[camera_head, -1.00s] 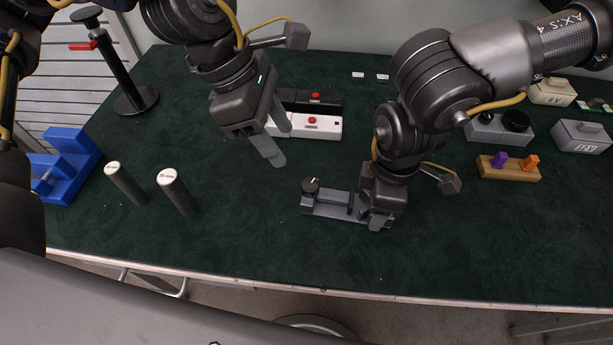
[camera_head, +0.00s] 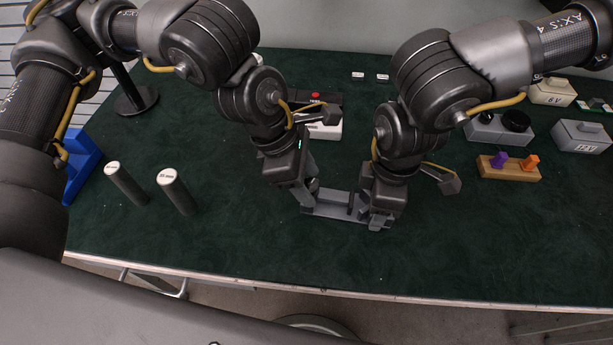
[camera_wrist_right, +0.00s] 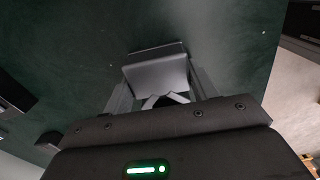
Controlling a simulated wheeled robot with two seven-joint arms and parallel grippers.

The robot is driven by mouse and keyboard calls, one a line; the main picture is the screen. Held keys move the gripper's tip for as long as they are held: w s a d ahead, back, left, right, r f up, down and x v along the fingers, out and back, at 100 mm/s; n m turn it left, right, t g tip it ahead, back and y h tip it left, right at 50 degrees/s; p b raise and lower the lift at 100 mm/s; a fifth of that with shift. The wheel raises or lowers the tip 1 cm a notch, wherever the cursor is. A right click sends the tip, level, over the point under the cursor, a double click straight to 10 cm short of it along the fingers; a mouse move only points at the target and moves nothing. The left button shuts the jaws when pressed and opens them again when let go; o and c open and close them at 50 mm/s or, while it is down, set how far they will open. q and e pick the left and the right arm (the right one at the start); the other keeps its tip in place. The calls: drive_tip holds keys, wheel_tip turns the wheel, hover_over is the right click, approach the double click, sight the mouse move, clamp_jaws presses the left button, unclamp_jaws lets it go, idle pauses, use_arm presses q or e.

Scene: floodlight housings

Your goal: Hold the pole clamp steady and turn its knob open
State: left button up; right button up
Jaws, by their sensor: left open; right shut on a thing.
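The grey pole clamp (camera_head: 333,206) lies flat on the green table in the head view. My right gripper (camera_head: 376,219) is shut on its right end, which also shows between the fingers in the right wrist view (camera_wrist_right: 158,76). My left gripper (camera_head: 309,197) is down at the clamp's left end, its fingers open around the place of the dark knob (camera_head: 314,184). The knob is mostly hidden behind the left fingers, and I cannot tell whether they touch it.
Two dark poles with white tops (camera_head: 175,190) stand to the left. A wooden block with purple and orange pegs (camera_head: 508,172) lies right. The front table strip is clear.

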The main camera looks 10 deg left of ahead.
use_arm(q)
drive_tip(key=shift+f, duration=0.1)
drive_tip(key=c, duration=1)
